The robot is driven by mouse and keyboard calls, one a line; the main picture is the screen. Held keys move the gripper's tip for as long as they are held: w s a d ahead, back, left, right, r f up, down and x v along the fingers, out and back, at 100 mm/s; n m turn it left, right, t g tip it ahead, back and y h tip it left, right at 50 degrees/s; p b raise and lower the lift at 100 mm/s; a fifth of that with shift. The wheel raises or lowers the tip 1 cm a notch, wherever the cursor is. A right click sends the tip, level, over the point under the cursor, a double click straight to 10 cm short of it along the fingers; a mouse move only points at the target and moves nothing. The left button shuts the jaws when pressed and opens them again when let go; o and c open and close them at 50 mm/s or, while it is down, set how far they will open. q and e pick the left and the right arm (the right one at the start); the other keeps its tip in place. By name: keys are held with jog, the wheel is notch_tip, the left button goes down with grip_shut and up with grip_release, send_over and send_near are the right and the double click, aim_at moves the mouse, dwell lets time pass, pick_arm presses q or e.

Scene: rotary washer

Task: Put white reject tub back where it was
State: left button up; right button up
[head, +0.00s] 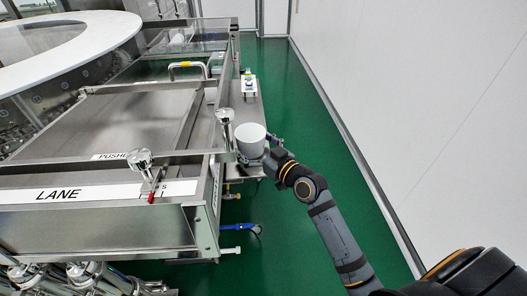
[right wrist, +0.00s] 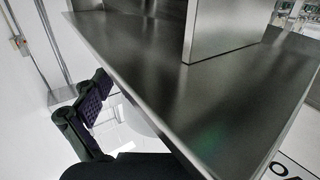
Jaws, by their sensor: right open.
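The white reject tub (head: 250,141) stands upright at the near end of the narrow steel side shelf, on the right side of the machine. My right gripper (head: 273,146) is open, close against the right side of the tub; I cannot tell whether it touches. In the right wrist view one dark finger of the right gripper (right wrist: 92,103) shows beside a steel plate edge. A pale curved patch behind that finger may be the tub, but it is mostly hidden. My left gripper is not in view.
The steel side shelf (head: 247,105) carries a small white rack (head: 249,86) farther back. The LANE frame (head: 62,194) fills the left. Green floor (head: 290,100) is clear up to the white wall (head: 420,90).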

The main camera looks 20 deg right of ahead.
aim_at(260, 150)
jog(key=v, duration=0.4)
jog(key=shift+s, duration=0.15)
jog(key=p+v, duration=0.5)
jog(key=v, duration=0.2)
